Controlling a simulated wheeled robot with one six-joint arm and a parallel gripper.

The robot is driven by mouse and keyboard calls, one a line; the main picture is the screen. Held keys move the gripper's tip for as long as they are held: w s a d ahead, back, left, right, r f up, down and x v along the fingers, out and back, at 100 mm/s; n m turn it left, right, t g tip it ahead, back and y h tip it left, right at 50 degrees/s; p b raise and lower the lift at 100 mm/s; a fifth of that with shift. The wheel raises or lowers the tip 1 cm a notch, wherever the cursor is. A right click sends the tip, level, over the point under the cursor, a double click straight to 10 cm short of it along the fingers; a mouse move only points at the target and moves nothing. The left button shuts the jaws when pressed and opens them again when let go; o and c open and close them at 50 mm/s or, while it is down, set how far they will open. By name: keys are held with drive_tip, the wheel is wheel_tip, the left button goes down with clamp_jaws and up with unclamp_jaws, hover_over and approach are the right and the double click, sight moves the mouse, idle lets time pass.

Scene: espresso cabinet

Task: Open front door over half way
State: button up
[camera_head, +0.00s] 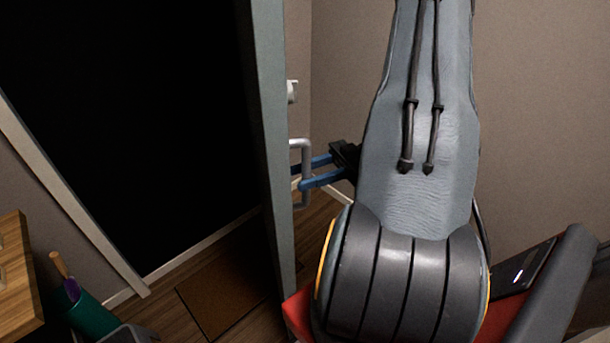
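The front door (266,110) is a grey panel seen nearly edge-on in the head view. It stands open, away from its frame, with a dark opening to its left. A silver bar handle (303,150) is on the door's right face, with a small lock fitting (292,91) above it. My gripper (304,178) has blue fingers and reaches from the right to the handle. Its two fingers lie at the handle's upright bar and stay spread apart. Whether they touch the bar I cannot tell. My arm hides part of the view to the right.
The dark doorway (140,120) is at the left, with a pale frame (70,195). A brown doormat (235,290) lies on the wood floor below. A green umbrella holder (90,315) and a wooden cabinet (15,275) stand at lower left. A bare wall (545,100) is at the right.

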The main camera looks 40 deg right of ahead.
drive_tip(key=b+v, duration=0.2)
drive_tip(key=v, duration=0.5)
drive_tip(key=shift+d+b, duration=0.3)
drive_tip(key=shift+d, duration=0.1)
idle(0.3)
